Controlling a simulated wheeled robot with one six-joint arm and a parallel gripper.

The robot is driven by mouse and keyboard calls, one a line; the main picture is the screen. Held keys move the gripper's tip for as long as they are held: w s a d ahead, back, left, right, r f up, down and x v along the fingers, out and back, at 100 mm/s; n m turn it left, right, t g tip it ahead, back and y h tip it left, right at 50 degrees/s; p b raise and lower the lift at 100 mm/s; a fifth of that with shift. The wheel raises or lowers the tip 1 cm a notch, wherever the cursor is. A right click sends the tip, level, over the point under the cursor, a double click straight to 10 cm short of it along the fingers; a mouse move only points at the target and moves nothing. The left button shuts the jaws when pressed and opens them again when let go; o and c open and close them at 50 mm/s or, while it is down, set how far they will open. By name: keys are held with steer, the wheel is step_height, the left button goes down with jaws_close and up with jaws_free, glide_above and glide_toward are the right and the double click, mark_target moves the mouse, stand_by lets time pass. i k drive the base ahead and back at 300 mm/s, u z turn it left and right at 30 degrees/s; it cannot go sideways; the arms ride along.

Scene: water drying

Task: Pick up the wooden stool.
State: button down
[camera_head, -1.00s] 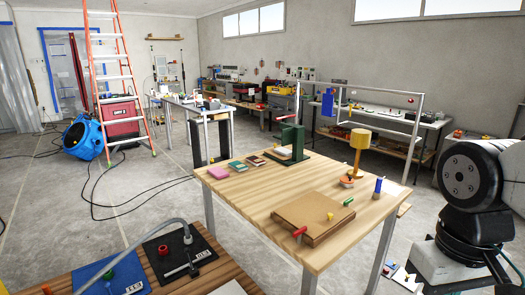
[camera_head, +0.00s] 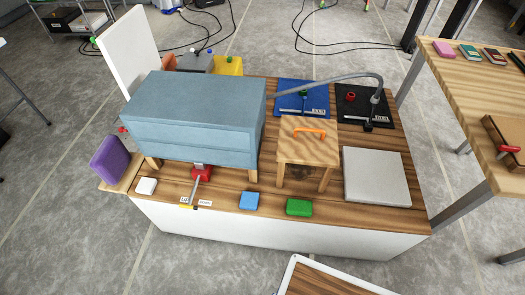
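The wooden stool (camera_head: 306,153) is a small, light-wood piece with a square top and short legs. It stands upright on the dark wood-topped bench (camera_head: 225,202), right of the blue-grey box (camera_head: 190,122). An orange handle-like piece (camera_head: 310,132) lies on or is fixed to its top; I cannot tell which. My gripper is out of view, and nothing is seen touching the stool.
A blue mat (camera_head: 288,90) and a black mat (camera_head: 349,92) with a curved grey pipe (camera_head: 345,77) lie behind the stool. A grey slab (camera_head: 376,168) is to its right. Blue (camera_head: 249,200) and green (camera_head: 299,207) blocks lie in front. A second table (camera_head: 470,112) stands at right.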

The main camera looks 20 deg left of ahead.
mark_target(304, 140)
steer(key=k, duration=0.9)
steer(key=u, duration=1.1)
steer(key=i, duration=0.5)
steer(key=z, duration=0.05)
